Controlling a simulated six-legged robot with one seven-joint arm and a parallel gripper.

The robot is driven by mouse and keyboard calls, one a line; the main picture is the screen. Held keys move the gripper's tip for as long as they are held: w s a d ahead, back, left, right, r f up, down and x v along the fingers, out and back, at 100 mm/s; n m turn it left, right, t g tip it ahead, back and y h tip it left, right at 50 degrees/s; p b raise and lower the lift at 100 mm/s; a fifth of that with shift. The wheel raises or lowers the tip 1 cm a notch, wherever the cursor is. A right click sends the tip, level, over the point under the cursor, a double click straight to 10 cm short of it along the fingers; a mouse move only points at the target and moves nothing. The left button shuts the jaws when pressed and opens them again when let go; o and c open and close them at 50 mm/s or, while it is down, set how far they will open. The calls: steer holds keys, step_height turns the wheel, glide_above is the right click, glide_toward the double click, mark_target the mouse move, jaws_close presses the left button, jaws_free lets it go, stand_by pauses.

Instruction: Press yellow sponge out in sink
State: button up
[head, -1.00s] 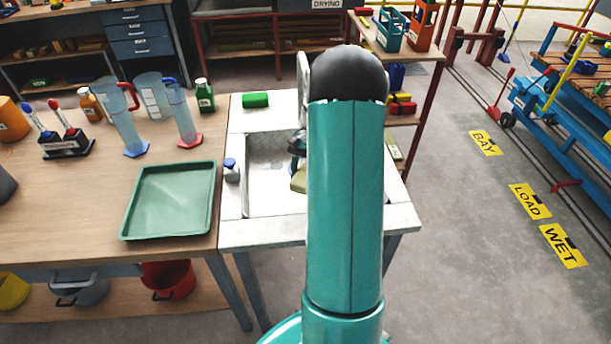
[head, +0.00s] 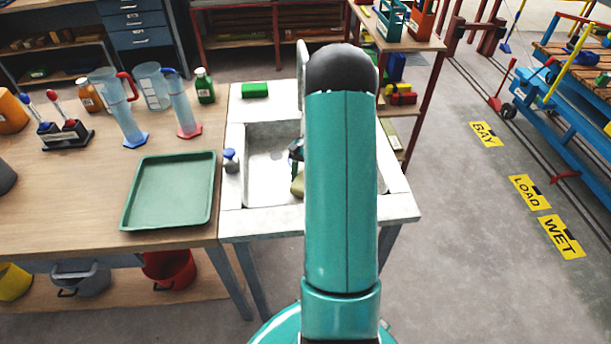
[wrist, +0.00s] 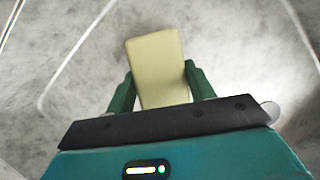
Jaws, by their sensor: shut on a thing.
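The yellow sponge (wrist: 156,62), a pale yellow block, is between the two green fingers of my gripper (wrist: 160,88) in the wrist view. The fingers are shut on its sides, and its far end sticks out past them. Below it is the grey basin of the sink (wrist: 75,60). In the head view the sink (head: 262,165) is a pale basin in a light counter. A small part of the sponge (head: 298,184) shows there beside my arm, inside the basin's outline. My arm hides most of the gripper and the right part of the basin. I cannot tell whether the sponge touches the basin floor.
A green block (head: 255,90) lies on the counter behind the basin. A small blue-capped bottle (head: 230,162) stands at its left rim. A green tray (head: 168,192) and measuring cylinders (head: 130,122) are on the wooden table at left.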

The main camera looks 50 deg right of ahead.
steer(key=shift+f, duration=0.55)
stand_by(1.4)
steer(key=shift+r, duration=3.55)
steer(key=shift+r, duration=0.1)
